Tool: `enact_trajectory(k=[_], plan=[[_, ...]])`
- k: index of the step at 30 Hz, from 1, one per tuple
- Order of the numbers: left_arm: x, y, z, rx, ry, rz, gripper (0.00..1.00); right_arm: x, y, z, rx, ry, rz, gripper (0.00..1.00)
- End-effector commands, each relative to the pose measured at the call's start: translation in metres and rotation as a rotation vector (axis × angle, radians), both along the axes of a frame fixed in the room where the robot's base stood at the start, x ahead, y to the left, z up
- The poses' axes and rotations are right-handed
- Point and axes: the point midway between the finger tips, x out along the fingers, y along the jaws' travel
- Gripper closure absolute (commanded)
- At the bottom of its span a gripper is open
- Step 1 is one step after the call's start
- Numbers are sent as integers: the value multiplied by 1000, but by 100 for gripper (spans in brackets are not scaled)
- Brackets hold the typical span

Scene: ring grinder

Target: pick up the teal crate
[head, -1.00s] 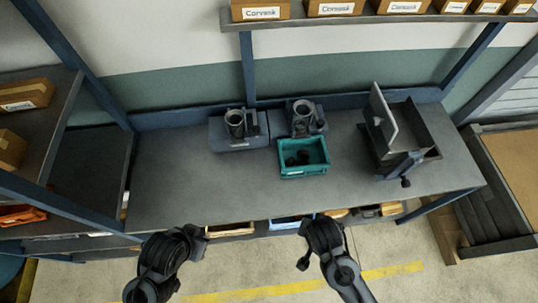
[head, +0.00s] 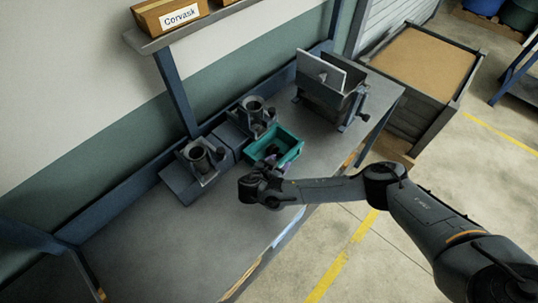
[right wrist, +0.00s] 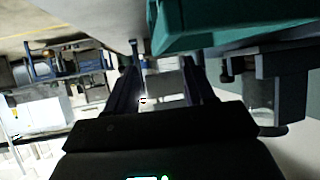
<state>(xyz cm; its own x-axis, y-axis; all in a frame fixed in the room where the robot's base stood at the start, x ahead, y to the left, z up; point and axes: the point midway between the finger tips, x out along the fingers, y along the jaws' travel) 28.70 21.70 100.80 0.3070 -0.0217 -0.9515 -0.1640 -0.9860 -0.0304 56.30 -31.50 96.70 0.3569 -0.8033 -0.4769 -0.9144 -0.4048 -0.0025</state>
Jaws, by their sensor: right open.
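The teal crate (head: 291,152) stands on the grey workbench (head: 215,245), with dark parts inside. My right gripper (head: 268,168) is at the crate's near left side in the head view, with its arm reaching in from the right. It is open, and the crate is not between its fingers. In the right wrist view the crate (right wrist: 235,22) fills the upper right, close to the open, empty fingers (right wrist: 162,78). Whether a finger touches the crate I cannot tell. My left gripper is out of view.
A shelf with labelled boxes (head: 178,14) hangs above. The bench's left part is clear.

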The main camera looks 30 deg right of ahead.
Motion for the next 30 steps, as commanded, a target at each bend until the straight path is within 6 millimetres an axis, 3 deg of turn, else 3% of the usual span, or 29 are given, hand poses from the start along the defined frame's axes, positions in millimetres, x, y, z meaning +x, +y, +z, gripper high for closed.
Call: enact_trajectory(k=[11, 21, 30], plan=[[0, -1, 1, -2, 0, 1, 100, 10, -23, -13, 1, 3, 1, 46], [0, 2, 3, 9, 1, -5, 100, 25, -56, -30, 1, 4, 2, 46], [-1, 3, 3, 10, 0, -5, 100, 28, -62, -34, 4, 4, 4, 46]])
